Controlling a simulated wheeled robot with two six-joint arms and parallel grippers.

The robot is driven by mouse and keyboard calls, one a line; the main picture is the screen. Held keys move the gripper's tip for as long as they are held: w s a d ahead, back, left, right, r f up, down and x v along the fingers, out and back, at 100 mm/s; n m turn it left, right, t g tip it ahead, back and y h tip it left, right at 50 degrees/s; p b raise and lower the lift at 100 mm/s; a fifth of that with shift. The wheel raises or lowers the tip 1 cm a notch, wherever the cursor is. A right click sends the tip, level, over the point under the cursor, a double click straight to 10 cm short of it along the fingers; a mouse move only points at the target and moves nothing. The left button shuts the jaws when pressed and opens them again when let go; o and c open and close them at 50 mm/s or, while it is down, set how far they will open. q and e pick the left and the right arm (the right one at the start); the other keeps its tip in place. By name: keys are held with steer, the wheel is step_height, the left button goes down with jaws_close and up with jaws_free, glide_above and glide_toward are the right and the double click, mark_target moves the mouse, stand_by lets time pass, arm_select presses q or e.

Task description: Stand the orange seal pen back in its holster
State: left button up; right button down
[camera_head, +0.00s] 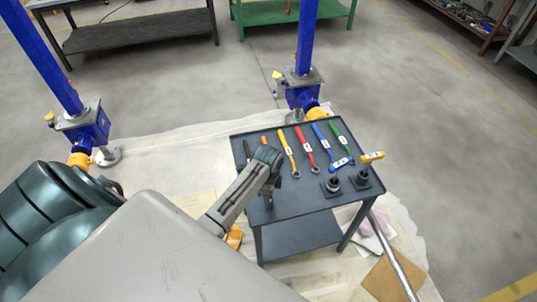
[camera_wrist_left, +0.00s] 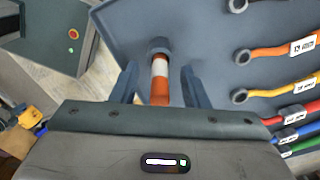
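In the left wrist view, the seal pen (camera_wrist_left: 160,88), orange with a white band and a dark grey end, lies between the fingers of my left gripper (camera_wrist_left: 160,85). A gap shows on each side of it, so the gripper is open around it, not touching. In the head view the left gripper (camera_head: 268,198) points down over the left part of the dark table (camera_head: 300,205); the pen is hidden there. Two black stands, one (camera_head: 333,186) by a blue labelled piece and one (camera_head: 361,181) by an orange-yellow labelled piece (camera_head: 372,157), are at the table's right; the latter may be the holster.
Several coloured wrenches, including a yellow one (camera_head: 288,152) and a red one (camera_head: 306,150), lie along the table's back. Blue lift columns (camera_head: 306,40) stand behind. The table's front middle is clear. An orange object (camera_head: 234,237) is low beside the table's left side.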

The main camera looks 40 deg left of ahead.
arm_select(q)
step_height(320, 180, up, 11)
steer(key=b, duration=0.2)
steer(key=shift+f+b, duration=0.1)
steer(key=shift+b, duration=0.3)
stand_by(0.3)
